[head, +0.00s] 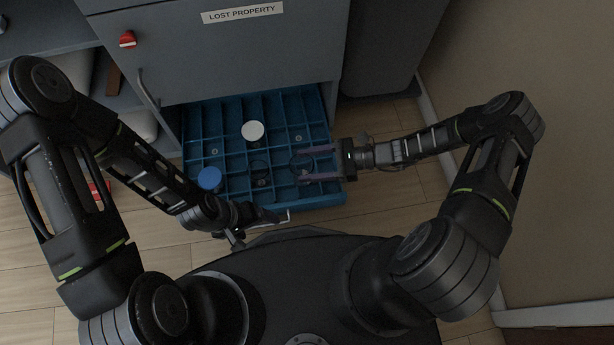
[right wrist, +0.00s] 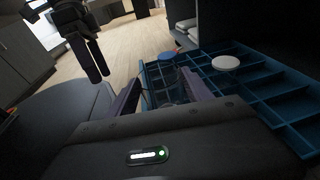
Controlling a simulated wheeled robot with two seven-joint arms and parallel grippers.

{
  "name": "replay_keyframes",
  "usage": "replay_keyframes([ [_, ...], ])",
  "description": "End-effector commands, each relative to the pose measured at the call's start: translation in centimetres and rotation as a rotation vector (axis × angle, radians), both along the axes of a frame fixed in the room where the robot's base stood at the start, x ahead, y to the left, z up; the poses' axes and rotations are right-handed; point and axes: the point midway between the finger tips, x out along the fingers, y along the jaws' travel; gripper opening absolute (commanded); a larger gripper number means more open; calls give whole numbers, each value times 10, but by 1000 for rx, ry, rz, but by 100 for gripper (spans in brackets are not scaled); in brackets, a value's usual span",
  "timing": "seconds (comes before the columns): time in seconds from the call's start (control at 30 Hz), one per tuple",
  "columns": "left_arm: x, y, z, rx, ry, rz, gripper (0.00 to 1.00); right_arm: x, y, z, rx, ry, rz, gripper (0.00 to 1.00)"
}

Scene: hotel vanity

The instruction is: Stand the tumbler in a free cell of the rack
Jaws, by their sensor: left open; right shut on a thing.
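The rack is a blue tray of square cells (head: 290,104), pulled out like a drawer from the grey cabinet. My right gripper (head: 320,164) reaches in from the right over its front right part. It is shut on a clear, faint tumbler (head: 300,163), which also shows between the fingers in the right wrist view (right wrist: 170,92). I cannot tell whether the tumbler's base touches a cell floor. My left gripper (head: 284,217) is open and empty by the tray's front edge; its dark fingers hang at upper left in the right wrist view (right wrist: 97,62).
A white round-topped item (head: 252,131) and a blue round-topped item (head: 210,178) stand in cells. Another clear, dark-looking round item (head: 259,170) is in a front middle cell. Several other cells look empty. The cabinet (head: 225,50) stands behind, a wall (head: 530,120) at right.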

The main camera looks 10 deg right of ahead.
Motion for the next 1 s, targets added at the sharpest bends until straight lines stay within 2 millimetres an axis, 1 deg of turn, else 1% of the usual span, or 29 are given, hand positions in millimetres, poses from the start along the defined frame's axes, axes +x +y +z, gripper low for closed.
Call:
replay_keyframes([
  [0.03,0,0,-1,0,-1,0,84,16,-4,2,3,-1,-65,9],
  [0.1,0,0,-1,0,-1,0,84,34,-10,4,3,0,-138,9],
  [0.2,0,0,-1,0,-1,0,84,48,-14,5,3,0,-197,9],
  [0.23,0,0,-1,0,-1,0,84,49,-15,5,2,0,-206,9],
  [0.53,0,0,-1,0,-1,0,84,51,-15,4,1,-2,-213,9],
  [0.6,1,0,-3,0,-2,1,84,51,-15,0,1,-2,-212,9],
  [0.67,1,1,-6,1,-2,2,84,51,-15,-7,1,-2,-212,9],
  [0.9,5,5,-22,8,-9,12,84,51,-14,-49,2,-2,-211,9],
  [1.0,6,6,-24,9,-11,15,84,51,-15,-58,2,-3,-211,9],
])
